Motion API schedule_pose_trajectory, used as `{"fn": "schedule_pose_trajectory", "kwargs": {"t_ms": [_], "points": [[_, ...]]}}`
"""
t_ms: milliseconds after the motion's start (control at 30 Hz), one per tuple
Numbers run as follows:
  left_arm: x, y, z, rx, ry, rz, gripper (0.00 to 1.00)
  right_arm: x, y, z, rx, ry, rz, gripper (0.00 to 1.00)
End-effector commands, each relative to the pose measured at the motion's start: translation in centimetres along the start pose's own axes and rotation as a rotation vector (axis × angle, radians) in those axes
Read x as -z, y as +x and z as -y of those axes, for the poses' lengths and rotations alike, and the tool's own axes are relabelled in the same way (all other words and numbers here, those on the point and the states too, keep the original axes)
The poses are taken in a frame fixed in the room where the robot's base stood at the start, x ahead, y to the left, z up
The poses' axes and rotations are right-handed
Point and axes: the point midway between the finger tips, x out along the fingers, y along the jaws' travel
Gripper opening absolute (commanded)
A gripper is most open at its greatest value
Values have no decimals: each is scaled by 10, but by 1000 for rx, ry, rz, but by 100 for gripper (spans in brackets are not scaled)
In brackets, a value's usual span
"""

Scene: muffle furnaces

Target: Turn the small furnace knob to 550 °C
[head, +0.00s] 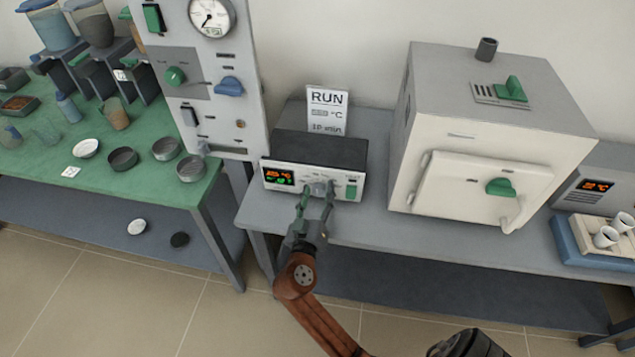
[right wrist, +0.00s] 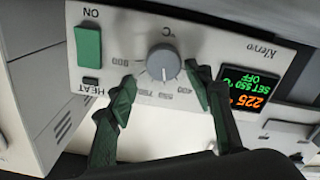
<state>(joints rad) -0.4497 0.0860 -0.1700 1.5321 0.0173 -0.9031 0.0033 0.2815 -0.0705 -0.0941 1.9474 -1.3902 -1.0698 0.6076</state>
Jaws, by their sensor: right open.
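The small grey knob (right wrist: 164,62) sits on the pale front panel (right wrist: 210,40) of a low dark-topped unit (head: 325,150); it also shows in the head view (head: 319,188). In the right wrist view the panel is upside down, and the knob's white mark points down towards the 550 label. The display (right wrist: 247,88) appears to read SET 550 °C, OFF, with 225 in orange below. My right gripper (head: 316,196) is open, its green fingers (right wrist: 160,92) on either side of the knob. Contact with the knob is unclear. My left gripper is out of view.
A RUN card (head: 327,108) stands behind the unit. A large white furnace (head: 480,130) stands to its right, a tall gauge panel (head: 205,90) to its left. Dishes stand on the green table (head: 60,150). The grey bench (head: 375,215) is bare between unit and furnace.

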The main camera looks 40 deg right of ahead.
Motion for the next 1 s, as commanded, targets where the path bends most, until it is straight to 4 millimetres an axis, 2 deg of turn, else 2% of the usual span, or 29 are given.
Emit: {"fn": "schedule_pose_trajectory", "kwargs": {"t_ms": [33, 200, 400, 567, 1000], "points": [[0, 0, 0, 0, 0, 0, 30, 11, -1, -4, 0, 8, -2, 47], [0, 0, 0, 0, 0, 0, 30, 41, 0, -19, 0, 8, -2, 47], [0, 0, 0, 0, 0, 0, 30, 65, 0, -31, 0, 4, -1, 47], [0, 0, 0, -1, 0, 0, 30, 72, 0, -35, 0, 2, 1, 47], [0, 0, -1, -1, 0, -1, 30, 72, 0, -35, 1, 1, 0, 47]]}}
